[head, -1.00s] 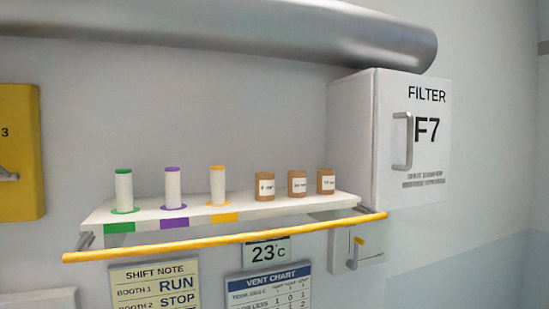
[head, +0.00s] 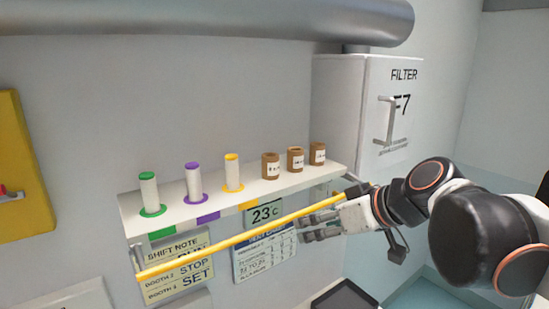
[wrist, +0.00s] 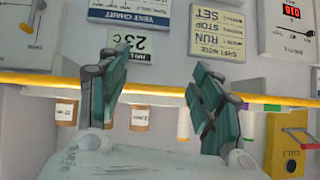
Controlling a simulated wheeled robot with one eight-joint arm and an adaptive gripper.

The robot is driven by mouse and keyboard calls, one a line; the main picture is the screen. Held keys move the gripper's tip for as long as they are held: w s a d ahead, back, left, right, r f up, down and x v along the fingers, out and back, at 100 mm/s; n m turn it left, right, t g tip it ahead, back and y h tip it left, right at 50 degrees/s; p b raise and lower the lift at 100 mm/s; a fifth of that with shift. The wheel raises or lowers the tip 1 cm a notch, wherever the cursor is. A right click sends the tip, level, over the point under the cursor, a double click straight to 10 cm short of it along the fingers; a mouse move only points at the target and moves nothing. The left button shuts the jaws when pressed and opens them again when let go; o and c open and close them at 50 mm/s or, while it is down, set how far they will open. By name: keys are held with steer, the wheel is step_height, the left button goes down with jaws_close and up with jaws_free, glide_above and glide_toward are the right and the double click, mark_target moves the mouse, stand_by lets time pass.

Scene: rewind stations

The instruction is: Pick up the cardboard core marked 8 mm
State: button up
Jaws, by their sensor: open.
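Three brown cardboard cores with white labels stand upright at the right end of the white shelf (head: 222,204). The left one (head: 270,166) looks marked 8 mm in the earlier head view; its label is too small to read surely now. The middle core (head: 295,160) and right core (head: 317,154) stand beside it. My gripper (head: 303,230) is open and empty, below the shelf and near the yellow rail. In the wrist view, the cores show upside down behind the rail, one just right of the left finger (wrist: 140,117); my open gripper (wrist: 158,62) frames the wall signs.
The yellow rail (head: 240,236) runs along the shelf's front. Three white spools with green (head: 149,194), purple (head: 193,182) and yellow (head: 232,172) tops stand left of the cores. The filter cabinet (head: 337,98) is at the shelf's right end; a grey pipe (head: 200,18) runs above.

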mark_target(277, 163)
steer(key=w+a+r+n+t+y+p, duration=0.1)
steer(key=w+r+n+y+p, duration=0.3)
steer(key=w+r, duration=0.6)
steer(key=shift+m+h, duration=0.7)
steer(key=w+a, duration=0.1)
steer(key=w+a+p, duration=0.1)
steer(key=a, duration=0.1)
steer(key=w+a+f, duration=0.1)
steer(key=a, duration=0.1)
steer(key=shift+a+p, duration=0.25)
steer(key=shift+p, duration=0.05)
steer(key=shift+w+a+f, duration=0.15)
steer(key=shift+w+a, duration=0.05)
steer(key=shift+a, duration=0.1)
steer(key=shift+d+f+p+x, duration=0.1)
steer(key=shift+p+x, duration=0.3)
steer(key=shift+x, duration=0.9)
steer(key=shift+d+f+p+x, duration=0.15)
steer(key=shift+p+x, duration=0.2)
steer(key=shift+x, duration=0.9)
steer(key=c, duration=1)
